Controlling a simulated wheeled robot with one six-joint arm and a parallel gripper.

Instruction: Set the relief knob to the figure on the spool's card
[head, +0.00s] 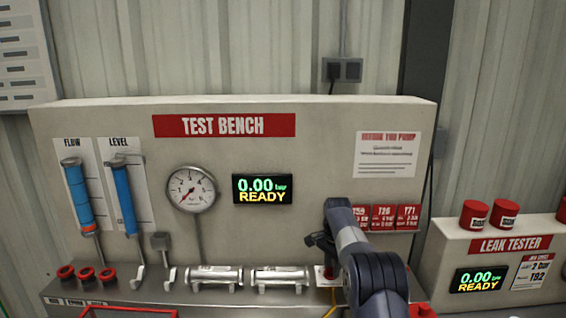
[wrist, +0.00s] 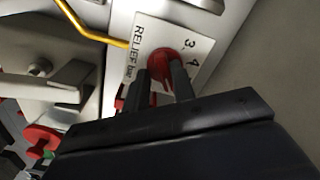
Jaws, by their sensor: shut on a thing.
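The red relief knob (wrist: 159,62) shows in the wrist view on a white plate (wrist: 139,24) marked "RELIEF bar". The figures 3 and 4 can be read beside the knob; the rest of its scale and its pointer are hidden. My gripper (wrist: 163,77) is shut on the knob, with one dark finger on each side. In the head view my arm covers most of the knob's place at the bench's right end. Three red cards (head: 383,218) headed T59, T26 and T71 are on the bench panel, partly behind my arm; their small figures are unreadable.
The test bench display (head: 262,189) reads 0.00 and READY, beside a round gauge (head: 191,189). Metal cylinders (head: 215,277) lie on the bench ledge left of my arm. A leak tester (head: 510,262) stands at the right. A yellow pipe (wrist: 92,27) runs near the knob plate.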

